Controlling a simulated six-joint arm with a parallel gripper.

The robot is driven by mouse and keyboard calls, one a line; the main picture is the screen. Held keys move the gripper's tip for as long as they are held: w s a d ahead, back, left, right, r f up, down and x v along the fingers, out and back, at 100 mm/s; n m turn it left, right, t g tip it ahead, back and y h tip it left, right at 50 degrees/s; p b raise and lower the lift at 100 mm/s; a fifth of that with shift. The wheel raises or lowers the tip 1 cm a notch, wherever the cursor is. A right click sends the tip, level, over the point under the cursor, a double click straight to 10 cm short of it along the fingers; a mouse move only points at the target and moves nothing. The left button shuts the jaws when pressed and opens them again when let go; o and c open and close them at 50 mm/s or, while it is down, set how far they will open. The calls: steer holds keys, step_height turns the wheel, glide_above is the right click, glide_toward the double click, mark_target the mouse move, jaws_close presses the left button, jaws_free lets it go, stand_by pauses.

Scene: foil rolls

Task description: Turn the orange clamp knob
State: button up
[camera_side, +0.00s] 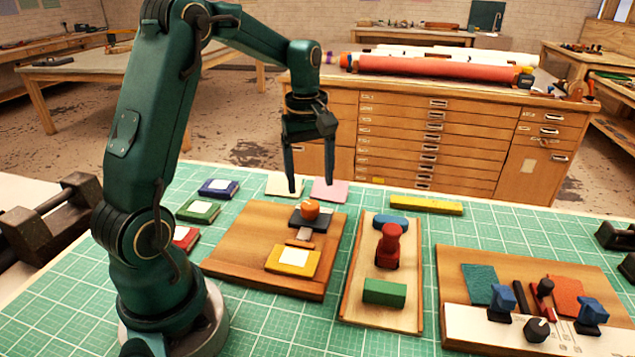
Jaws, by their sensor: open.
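The orange clamp knob (311,208) sits on a dark block (318,220) at the back of the left wooden board (228,250). A small metal and wood piece (302,236) lies in front of it, and a yellow block with a white label (292,260) lies nearer the board's front edge. My gripper (318,187) points down with its two fingers apart and nothing between them. It hangs above and behind the knob, not touching it. I cannot tell the exact gap from this one view.
A middle board (352,297) bears a red knobbed piece (389,247), a blue piece (390,222) and a green block (385,292). A right board (455,330) has dark knobs and blue clamps. Labelled pads (199,211) lie left. A yellow bar (426,205) lies behind.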

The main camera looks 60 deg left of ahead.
mark_target(309, 204)
steer(key=shift+s+a+f, duration=0.15)
steer(key=shift+a+f, duration=0.05)
steer(key=shift+f, duration=2.55)
jaws_close()
